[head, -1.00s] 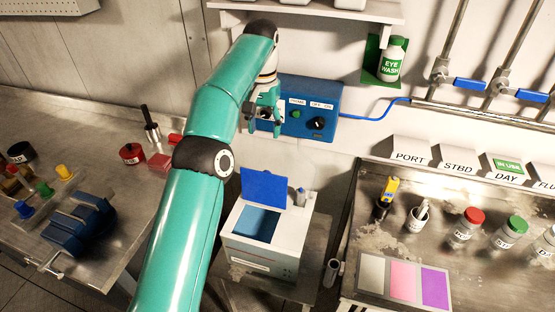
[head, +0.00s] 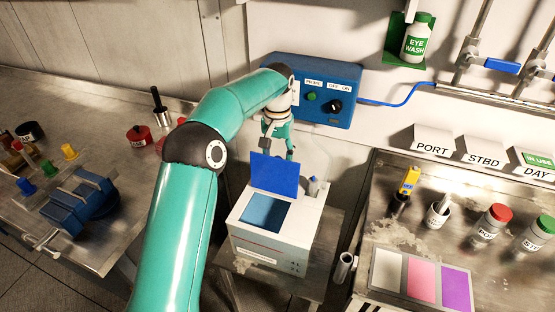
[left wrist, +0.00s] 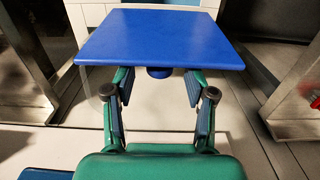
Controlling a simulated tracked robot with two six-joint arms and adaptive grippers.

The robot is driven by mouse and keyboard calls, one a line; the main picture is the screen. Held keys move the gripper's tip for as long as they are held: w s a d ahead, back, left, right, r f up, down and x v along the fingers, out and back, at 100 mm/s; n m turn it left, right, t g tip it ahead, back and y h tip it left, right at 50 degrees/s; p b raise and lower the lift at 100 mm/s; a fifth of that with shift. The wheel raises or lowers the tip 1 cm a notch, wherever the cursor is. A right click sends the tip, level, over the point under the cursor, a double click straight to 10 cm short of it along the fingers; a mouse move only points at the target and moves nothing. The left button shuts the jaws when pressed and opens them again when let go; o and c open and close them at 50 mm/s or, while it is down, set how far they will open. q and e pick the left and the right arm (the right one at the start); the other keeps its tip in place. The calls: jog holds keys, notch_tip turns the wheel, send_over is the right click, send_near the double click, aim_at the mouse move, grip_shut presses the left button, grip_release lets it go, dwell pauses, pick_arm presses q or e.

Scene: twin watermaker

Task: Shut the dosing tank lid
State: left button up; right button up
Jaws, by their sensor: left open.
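The dosing tank is a white box (head: 252,240) on a small metal stand. Its blue lid (head: 275,176) stands raised at the back of the opening, and blue shows inside the opening (head: 264,212). My left gripper (head: 278,150) is open and empty, pointing down just behind the lid's upper edge, its tips partly hidden by the lid. In the left wrist view the lid (left wrist: 160,38) lies ahead of the open fingers (left wrist: 157,85), with a dark blue round knob (left wrist: 159,72) under its near edge. I cannot tell whether they touch. My right gripper is not in view.
A blue control box (head: 312,92) is on the wall behind my gripper. A bench with bottles and coloured cards (head: 420,280) is at right, and a bench with a blue vise (head: 78,195) at left.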

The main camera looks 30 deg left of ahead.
pick_arm(q)
jog(key=shift+f, duration=0.75)
grip_shut()
jog(key=shift+a, duration=0.1)
